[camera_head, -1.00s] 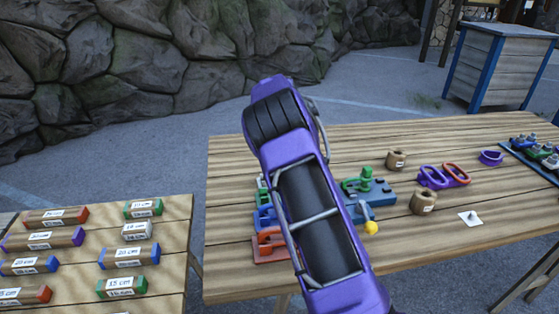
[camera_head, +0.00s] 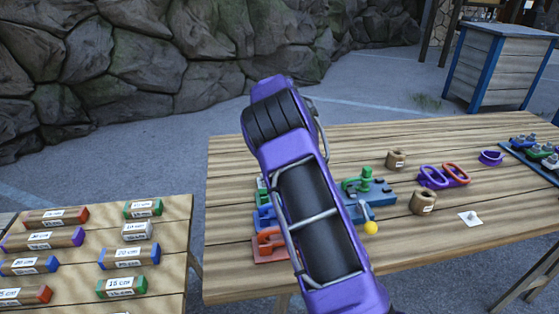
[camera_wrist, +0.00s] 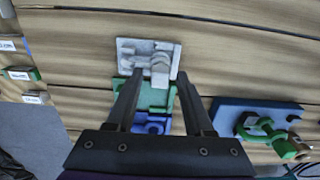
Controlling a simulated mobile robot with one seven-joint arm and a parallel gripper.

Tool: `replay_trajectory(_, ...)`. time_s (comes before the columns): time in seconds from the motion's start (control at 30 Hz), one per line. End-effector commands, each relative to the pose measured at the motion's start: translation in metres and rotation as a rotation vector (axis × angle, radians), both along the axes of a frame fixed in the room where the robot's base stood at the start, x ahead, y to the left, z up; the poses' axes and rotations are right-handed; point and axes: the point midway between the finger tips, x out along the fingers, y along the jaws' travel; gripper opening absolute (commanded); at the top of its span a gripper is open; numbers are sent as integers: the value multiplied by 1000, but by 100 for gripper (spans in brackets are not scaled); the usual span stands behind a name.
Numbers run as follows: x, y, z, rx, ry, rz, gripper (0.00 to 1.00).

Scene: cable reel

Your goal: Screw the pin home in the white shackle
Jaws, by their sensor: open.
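The white shackle (camera_wrist: 140,60) lies on its white plate (camera_wrist: 126,44) at the top middle of the wrist view. A pale rounded piece, apparently the pin (camera_wrist: 160,66), shows at its right side. How far the pin is in cannot be told. My gripper (camera_wrist: 157,84) is open, its two fingers apart with nothing held between them. In the picture its tips lie just below the white plate, one to each side, over the green plate (camera_wrist: 155,97). In the head view my purple arm hides most of the white shackle and the gripper.
Below the white plate come the green plate and a blue shackle (camera_wrist: 150,124); an orange shackle (camera_head: 270,243) is nearest in the head view. A blue block with a green clamp (camera_head: 366,184) stands to the right. Brown pots (camera_head: 423,202) and purple and orange rings (camera_head: 444,176) lie farther right.

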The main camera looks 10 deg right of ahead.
Motion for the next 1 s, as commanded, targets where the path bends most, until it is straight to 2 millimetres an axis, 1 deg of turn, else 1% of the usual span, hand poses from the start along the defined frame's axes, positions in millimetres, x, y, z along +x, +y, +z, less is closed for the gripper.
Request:
replay_trajectory(0.6,0,0,43,0,-1,0,52)
replay_trajectory(1.0,0,0,45,0,0,10,52)
